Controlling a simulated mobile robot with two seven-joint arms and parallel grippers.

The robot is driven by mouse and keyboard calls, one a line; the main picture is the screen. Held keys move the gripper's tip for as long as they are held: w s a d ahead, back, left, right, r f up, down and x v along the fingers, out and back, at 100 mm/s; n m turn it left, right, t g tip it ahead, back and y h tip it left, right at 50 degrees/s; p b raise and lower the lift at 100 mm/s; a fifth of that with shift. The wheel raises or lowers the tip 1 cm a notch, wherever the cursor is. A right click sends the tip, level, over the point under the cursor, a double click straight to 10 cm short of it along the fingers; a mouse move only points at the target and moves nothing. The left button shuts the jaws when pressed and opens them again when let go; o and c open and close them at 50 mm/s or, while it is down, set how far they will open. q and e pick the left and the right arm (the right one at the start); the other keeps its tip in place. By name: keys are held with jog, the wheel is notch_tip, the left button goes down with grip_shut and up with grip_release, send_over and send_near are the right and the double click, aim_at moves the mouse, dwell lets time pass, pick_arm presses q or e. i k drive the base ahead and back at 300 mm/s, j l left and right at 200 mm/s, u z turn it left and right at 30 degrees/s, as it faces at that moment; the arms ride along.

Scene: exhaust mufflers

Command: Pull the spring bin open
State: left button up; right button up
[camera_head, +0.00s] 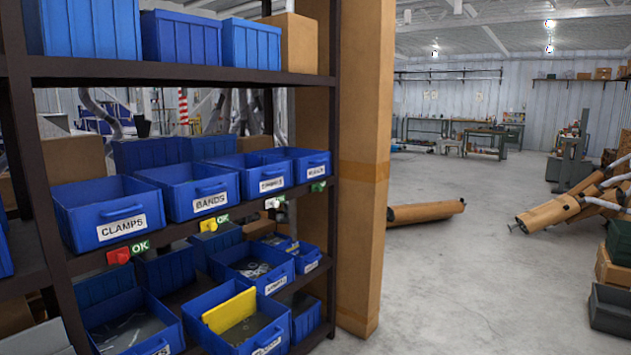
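A row of blue bins stands on the middle shelf at the left. The front ones are the bin labelled CLAMPS (115,219), the bin labelled BANDS (207,196), a third bin (268,172) and a fourth bin (317,163). The labels on the third and fourth are too small to read surely. Lower blue bins (250,345) sit below, with labels I cannot read clearly. I cannot tell which one is the spring bin. Neither of my grippers is in view.
Red, yellow, white and green tags (118,256) hang along the shelf edge (180,234). A tall brown post (362,200) stands right of the rack. Brown cylinders (425,212) lie on the floor. The grey floor (460,290) in the middle right is clear.

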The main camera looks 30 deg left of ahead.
aim_at(259, 176)
jog(key=i, duration=1.2)
jog(key=i+l+u, duration=0.1)
jog(key=i+u, duration=0.35)
jog(key=i+l+u, duration=0.45)
jog(key=i, duration=0.15)
jog(key=i+l+u, duration=0.45)
jog(key=i+j, duration=0.05)
jog(key=j, duration=0.05)
